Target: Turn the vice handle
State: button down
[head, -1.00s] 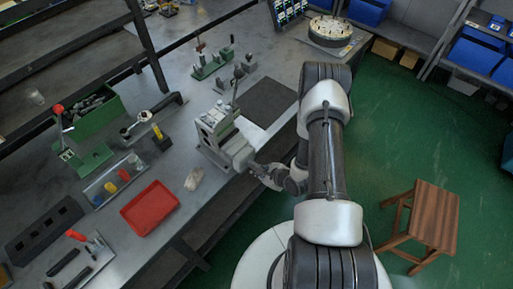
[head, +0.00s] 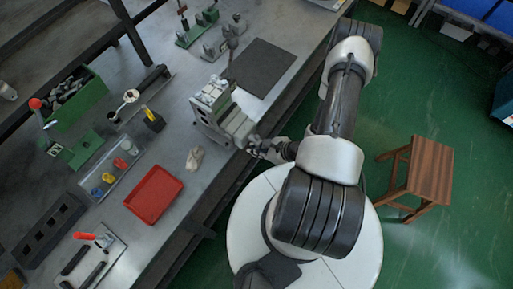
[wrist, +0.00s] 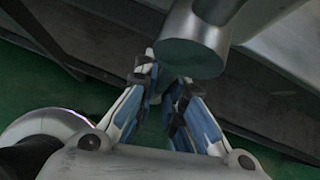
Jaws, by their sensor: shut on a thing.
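The grey-green vice (head: 225,112) stands at the front edge of the workbench. In the wrist view, the round grey end of its screw (wrist: 190,55) shows large just beyond my fingers. My gripper (head: 256,147) is at the front end of the vice in the head view. In the wrist view my gripper (wrist: 168,85) has its two blue-and-white fingers drawn close together below the screw end, shut on the vice handle. The handle itself is mostly hidden between and behind the fingers, so I cannot tell its angle.
A red tray (head: 154,194) and a pale crumpled rag (head: 194,159) lie on the bench left of the vice. A dark mat (head: 262,68) lies behind it. A wooden stool (head: 419,176) stands on the green floor at right. The bench's front edge runs below my gripper.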

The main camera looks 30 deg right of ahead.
jog(key=c, duration=1.7)
grip_release()
jog(key=shift+s+f, duration=0.3)
jog(key=shift+f, duration=0.1)
jog(key=shift+o, duration=0.2)
jog(key=shift+r, duration=0.1)
jog(key=shift+w, duration=0.1)
jog(key=v, duration=1.2)
jog(key=shift+w+r, duration=0.1)
